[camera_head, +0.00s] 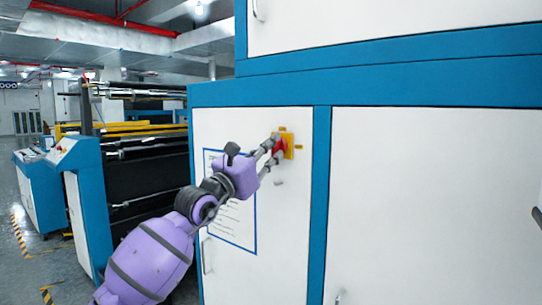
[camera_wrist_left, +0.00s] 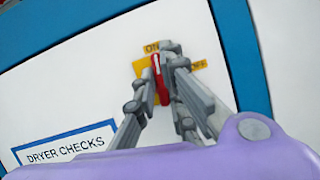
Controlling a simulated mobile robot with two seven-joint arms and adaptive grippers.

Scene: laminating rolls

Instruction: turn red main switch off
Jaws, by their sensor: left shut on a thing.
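The red main switch (camera_head: 279,147) sits on a yellow plate (camera_head: 289,142) on the white cabinet door. My left gripper (camera_head: 275,147) reaches up to it from the lower left and is shut on the red switch handle. In the left wrist view the red handle (camera_wrist_left: 160,78) stands between the two fingers of my left gripper (camera_wrist_left: 160,85). It points roughly up toward the ON label (camera_wrist_left: 152,47). The OFF label (camera_wrist_left: 197,66) is to the right, partly behind a finger. My right gripper is not in view.
A blue-framed notice (camera_head: 232,215) hangs on the same door, headed DRYER CHECKS (camera_wrist_left: 66,150) in the wrist view. A door handle (camera_head: 207,256) is below. A blue and white machine with rollers (camera_head: 150,140) stands at the left. The right cabinet panel (camera_head: 430,200) is mostly bare.

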